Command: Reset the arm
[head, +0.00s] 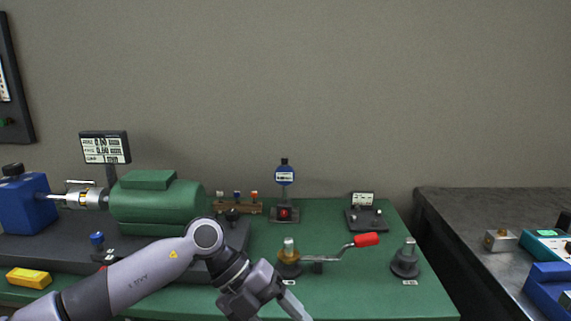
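My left arm comes in from the lower left and bends down at its wrist over the front of the green table (370,297). My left gripper (291,304) points down and to the right at the bottom edge of the picture. Part of a light grey finger shows, but the tips are cut off, so its opening is unclear. I see nothing held in the visible part. It is just in front of a brass-based post (289,258) with a crank handle ending in a red grip (366,240). My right gripper is out of view.
A green motor-like pump (158,203) with a blue block (22,203) stands at left. A yellow block (28,278) lies at front left. A blue gauge (284,177), a small stand (364,217) and a dark cone (405,261) stand on the table. A grey bench (465,225) is at right.

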